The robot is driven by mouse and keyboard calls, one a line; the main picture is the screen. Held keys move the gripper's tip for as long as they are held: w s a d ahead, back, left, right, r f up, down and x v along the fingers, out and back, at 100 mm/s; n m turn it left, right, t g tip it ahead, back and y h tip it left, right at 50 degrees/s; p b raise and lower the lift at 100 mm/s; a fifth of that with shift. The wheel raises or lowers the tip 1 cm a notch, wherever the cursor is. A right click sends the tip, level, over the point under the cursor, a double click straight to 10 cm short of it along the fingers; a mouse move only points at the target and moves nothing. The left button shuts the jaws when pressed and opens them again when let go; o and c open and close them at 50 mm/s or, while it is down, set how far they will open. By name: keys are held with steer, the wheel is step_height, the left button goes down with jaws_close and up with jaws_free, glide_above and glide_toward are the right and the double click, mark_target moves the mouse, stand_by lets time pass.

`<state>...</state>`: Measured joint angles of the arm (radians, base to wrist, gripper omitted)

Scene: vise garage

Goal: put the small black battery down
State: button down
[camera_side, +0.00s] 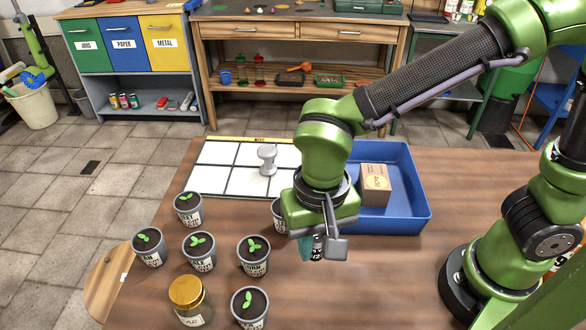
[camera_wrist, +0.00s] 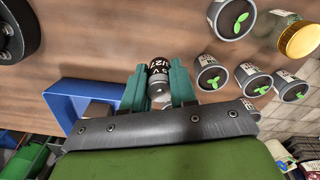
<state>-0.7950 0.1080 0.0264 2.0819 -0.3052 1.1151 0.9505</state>
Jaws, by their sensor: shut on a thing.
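The small black battery (camera_wrist: 159,70) is a short cylinder with white lettering and a pale metal end, held between the two teal fingers of my gripper (camera_wrist: 160,90) in the wrist view. In the side view my gripper (camera_side: 318,247) hangs over the wooden table, in front of the blue tray, and a bit of the battery (camera_side: 317,254) shows between the fingers. The gripper is shut on the battery. Whether the battery touches the table is hard to tell.
Several potted seedlings (camera_side: 253,262) and a gold-lidded jar (camera_side: 188,300) stand left of my gripper. One pot is partly hidden behind it. Behind are a blue tray (camera_side: 424,214) with a cardboard box (camera_side: 375,185) and a white grid board (camera_side: 215,178) with a grey piece (camera_side: 267,160). The front-right table is clear.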

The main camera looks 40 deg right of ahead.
steer(key=shift+w+d+r, duration=0.2)
steer(key=shift+r, duration=0.4)
steer(key=shift+w+d+r, duration=0.15)
steer(key=shift+w+r, duration=0.05)
steer(key=shift+r, duration=0.35)
steer(key=w+d+m, duration=0.4)
steer(key=w+d, duration=0.3)
steer(key=d, duration=0.3)
steer(key=m, duration=1.3)
glide_above(432, 170)
step_height(432, 170, down, 10)
steer(key=shift+s+f, duration=0.1)
steer(key=shift+f, duration=2.35)
steer(key=shift+f, duration=0.1)
